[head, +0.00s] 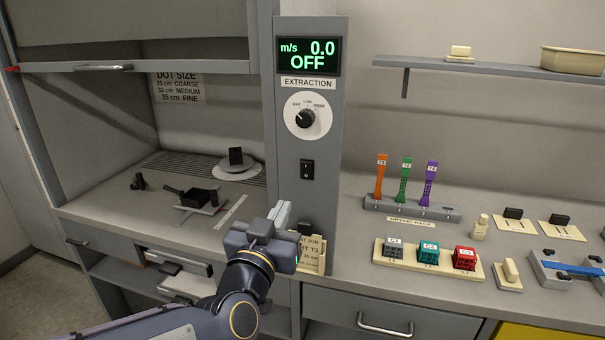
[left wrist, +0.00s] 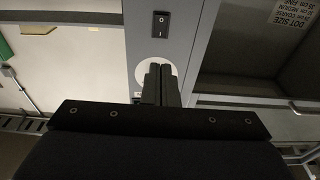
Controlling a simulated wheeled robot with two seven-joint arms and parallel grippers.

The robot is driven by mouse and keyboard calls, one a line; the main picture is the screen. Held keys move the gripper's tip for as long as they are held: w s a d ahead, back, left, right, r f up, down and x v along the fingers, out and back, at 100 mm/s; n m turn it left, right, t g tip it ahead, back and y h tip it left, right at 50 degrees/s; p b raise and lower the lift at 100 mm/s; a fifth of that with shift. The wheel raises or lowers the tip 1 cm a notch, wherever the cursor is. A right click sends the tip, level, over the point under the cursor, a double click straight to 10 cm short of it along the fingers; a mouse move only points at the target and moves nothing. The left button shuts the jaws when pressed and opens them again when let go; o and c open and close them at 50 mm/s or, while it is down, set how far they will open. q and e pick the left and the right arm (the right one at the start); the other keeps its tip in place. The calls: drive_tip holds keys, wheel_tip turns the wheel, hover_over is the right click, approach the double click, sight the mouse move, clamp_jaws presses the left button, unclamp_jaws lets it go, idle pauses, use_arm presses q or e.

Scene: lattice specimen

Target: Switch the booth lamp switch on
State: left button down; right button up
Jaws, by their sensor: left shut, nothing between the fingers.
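The lamp switch is a black rocker switch (head: 307,169) on the grey column, below the extraction dial (head: 307,119). In the left wrist view the rocker (left wrist: 161,25) shows near the top with O and I marks, and the picture appears upside down. I cannot tell which side of the rocker is pressed in. My left gripper (head: 281,212) is shut and empty, below and to the left of the switch in the head view and apart from it. Its closed fingers (left wrist: 160,82) also show in the left wrist view. My right gripper is not in view.
The display (head: 308,56) reads 0.0 and OFF. A small card holder (head: 312,252) stands at the column's foot. The booth (head: 110,200) opens to the left. A drying rack (head: 411,209) and a tray of coloured cubes (head: 429,262) stand to the right.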

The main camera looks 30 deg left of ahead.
sight(306, 166)
use_arm(q)
drive_tip(key=p+x, duration=0.2)
drive_tip(key=x, duration=1.1)
drive_tip(key=shift+w, duration=0.1)
drive_tip(key=shift+w+r+p, duration=0.1)
drive_tip(key=shift+r+p, duration=0.2)
drive_tip(key=shift+p, duration=0.35)
drive_tip(key=shift+f, duration=0.25)
